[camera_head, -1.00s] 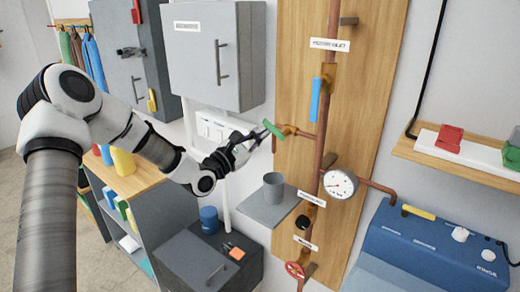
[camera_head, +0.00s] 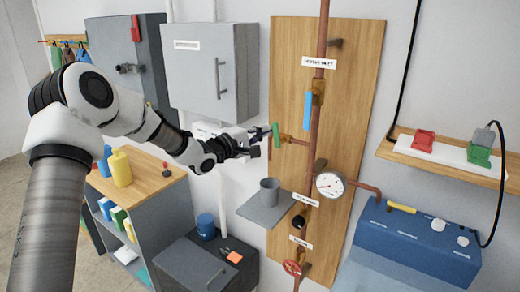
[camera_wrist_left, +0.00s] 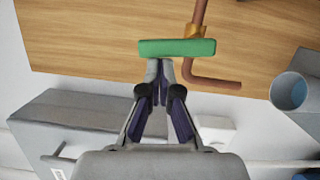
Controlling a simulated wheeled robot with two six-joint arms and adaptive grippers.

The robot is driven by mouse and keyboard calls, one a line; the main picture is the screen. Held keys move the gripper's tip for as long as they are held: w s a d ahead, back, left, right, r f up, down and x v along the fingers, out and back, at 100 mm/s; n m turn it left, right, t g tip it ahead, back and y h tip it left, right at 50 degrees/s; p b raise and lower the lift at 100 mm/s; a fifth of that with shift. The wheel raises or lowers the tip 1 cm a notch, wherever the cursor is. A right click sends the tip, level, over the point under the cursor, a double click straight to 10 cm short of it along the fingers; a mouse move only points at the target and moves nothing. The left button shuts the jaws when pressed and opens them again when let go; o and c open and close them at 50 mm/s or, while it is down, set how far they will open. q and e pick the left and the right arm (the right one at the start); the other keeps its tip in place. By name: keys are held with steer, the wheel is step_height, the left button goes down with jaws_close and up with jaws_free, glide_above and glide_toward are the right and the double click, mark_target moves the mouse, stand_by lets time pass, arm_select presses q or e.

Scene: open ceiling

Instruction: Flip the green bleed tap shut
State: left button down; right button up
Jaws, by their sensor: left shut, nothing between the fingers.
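The green bleed tap's lever (camera_head: 276,135) stands about upright in the head view, at the left end of a short copper branch pipe (camera_head: 294,140) on the wooden board. My left gripper (camera_head: 254,145) is just left of it, shut and empty. In the left wrist view the green lever (camera_wrist_left: 177,48) lies across the picture just beyond my shut fingertips (camera_wrist_left: 160,68); I cannot tell whether they touch it. The brass valve body (camera_wrist_left: 195,31) shows behind the lever. My right gripper is not in view.
A blue lever (camera_head: 308,111) is above on the main copper pipe, and a pressure gauge (camera_head: 329,185) sits lower right. A grey cup (camera_head: 269,191) stands on a small shelf (camera_head: 264,212) below the tap. A grey cabinet (camera_head: 203,72) hangs behind my left arm.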

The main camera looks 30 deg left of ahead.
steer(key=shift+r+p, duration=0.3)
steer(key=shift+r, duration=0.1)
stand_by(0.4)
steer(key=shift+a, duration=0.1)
